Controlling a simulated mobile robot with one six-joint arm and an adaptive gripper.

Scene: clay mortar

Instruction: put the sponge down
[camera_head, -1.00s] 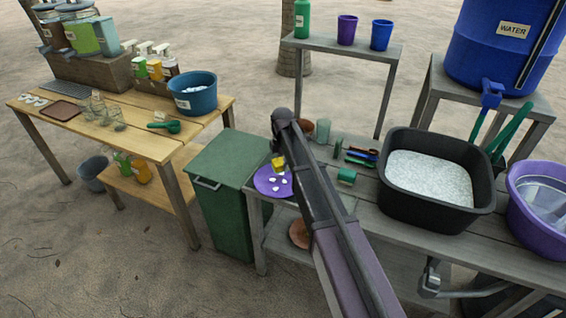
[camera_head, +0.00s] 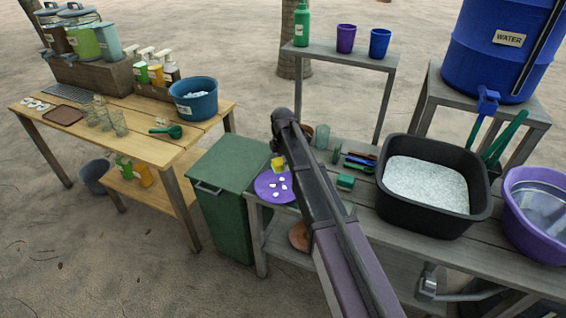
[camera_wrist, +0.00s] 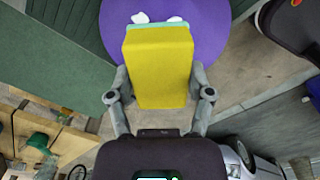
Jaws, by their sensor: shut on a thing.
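A yellow sponge (camera_wrist: 158,68) with a teal layer along its far edge is between the fingers of my gripper (camera_wrist: 159,92) in the wrist view. The gripper is shut on it. In the head view the sponge (camera_head: 277,163) shows as a small yellow block over the back of a purple plate (camera_head: 264,190), partly hidden by my arm. The plate also shows behind the sponge in the wrist view (camera_wrist: 210,25). Small white pieces lie on the plate. I cannot tell whether the sponge touches the plate.
The plate lies on the left end of a grey bench (camera_head: 375,205), beside a green lidded bin (camera_head: 225,165). A green block (camera_head: 346,182), several brushes and a black basin (camera_head: 430,225) of white foam stand to the right. A purple tub (camera_head: 515,225) is at far right.

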